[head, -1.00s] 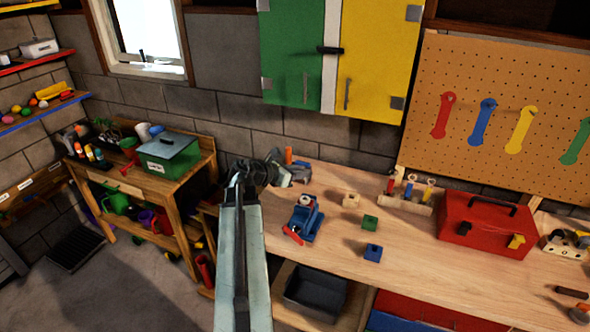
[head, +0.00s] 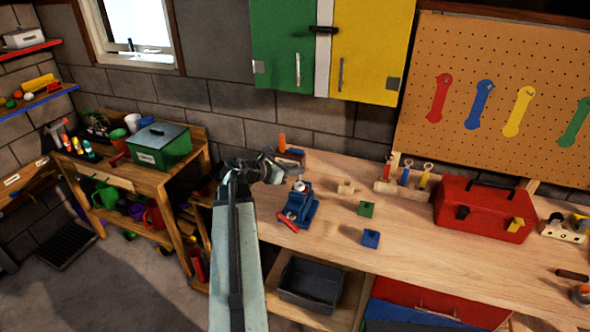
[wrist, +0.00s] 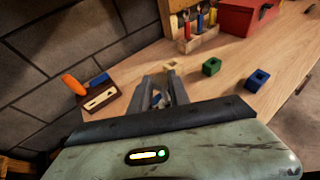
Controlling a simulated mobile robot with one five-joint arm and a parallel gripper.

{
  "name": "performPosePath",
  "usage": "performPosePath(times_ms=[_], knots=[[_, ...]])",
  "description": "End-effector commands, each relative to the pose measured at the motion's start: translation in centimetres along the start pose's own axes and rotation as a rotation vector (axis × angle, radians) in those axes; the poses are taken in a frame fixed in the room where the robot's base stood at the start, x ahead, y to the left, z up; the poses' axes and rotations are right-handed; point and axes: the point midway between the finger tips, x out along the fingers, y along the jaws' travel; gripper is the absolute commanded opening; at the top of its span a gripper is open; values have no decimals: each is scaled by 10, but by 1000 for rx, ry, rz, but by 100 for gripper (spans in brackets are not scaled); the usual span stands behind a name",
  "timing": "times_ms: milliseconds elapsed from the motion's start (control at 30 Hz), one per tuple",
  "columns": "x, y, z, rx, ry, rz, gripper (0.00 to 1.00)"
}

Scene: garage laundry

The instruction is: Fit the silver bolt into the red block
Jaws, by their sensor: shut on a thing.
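My gripper (head: 274,169) is at the end of my outstretched arm, above the left part of the workbench. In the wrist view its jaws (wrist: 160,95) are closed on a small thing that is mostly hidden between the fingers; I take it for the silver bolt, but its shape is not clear. A blue vise (head: 304,211) with a red handle stands on the bench just right of and below my gripper in the head view. A small pale round thing shows at its top. I cannot make out a separate red block.
A beige block (head: 346,187), a green block (head: 366,208) and a blue block (head: 371,239) stand on the workbench (head: 425,255). Behind are a wooden tool rack (head: 402,188) and a red toolbox (head: 483,208). An orange-handled tool in a dark holder (wrist: 99,98) lies left of my jaws.

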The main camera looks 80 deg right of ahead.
Motion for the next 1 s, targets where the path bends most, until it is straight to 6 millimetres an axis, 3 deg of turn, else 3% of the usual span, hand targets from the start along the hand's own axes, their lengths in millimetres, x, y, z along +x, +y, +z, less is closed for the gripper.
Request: performPosePath(times_ms=[433,1000], knots=[[13,0,-31,0,0,-1,0],[15,-1,-34,1,0,-2,0]])
